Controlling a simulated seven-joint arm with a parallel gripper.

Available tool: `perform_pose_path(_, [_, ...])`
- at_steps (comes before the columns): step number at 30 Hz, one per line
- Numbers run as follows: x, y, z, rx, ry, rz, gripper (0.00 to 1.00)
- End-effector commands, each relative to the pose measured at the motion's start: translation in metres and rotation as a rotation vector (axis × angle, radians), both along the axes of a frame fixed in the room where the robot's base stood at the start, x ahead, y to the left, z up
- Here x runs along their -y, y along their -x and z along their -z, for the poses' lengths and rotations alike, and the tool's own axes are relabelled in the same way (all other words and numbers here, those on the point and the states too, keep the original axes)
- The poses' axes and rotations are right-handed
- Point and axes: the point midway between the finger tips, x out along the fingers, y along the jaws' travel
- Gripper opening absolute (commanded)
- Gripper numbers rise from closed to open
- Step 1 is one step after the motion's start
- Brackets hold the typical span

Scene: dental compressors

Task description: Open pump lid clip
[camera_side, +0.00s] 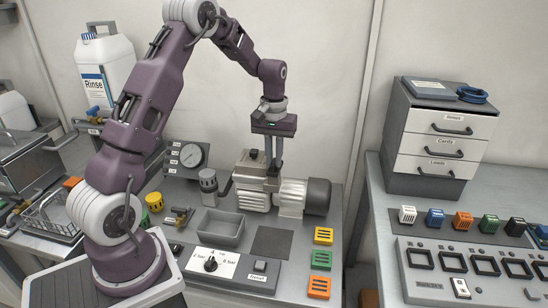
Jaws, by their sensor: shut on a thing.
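The pump (290,196) is a silver-grey compressor with a dark motor end. It stands on the grey bench in the middle of the side view. Its lid (245,167) is the lighter boxy top on the left part and looks closed. My gripper (275,174) points straight down with its two fingers close together at the right edge of the lid. It is shut on the small lid clip there. The clip itself is hidden by the fingers and too small to make out.
A pressure gauge (192,155) and a grey cylinder (208,187) stand left of the pump. An empty grey tray (222,228), a dark pad (271,242) and a dial panel (212,263) lie in front. Coloured blocks (321,260) sit at the bench's right edge. A drawer unit (440,140) stands right.

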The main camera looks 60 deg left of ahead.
Motion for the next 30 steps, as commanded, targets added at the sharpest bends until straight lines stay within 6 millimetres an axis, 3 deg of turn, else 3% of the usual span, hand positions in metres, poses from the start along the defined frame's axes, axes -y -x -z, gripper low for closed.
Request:
perform_pose_path(15, [0.0006, -0.0004, -0.0008, 0.001, 0.001, 0.448, 0.0])
perform_pose_path(30, [0.0009, -0.0002, -0.0008, 0.001, 0.001, 0.651, 0.0])
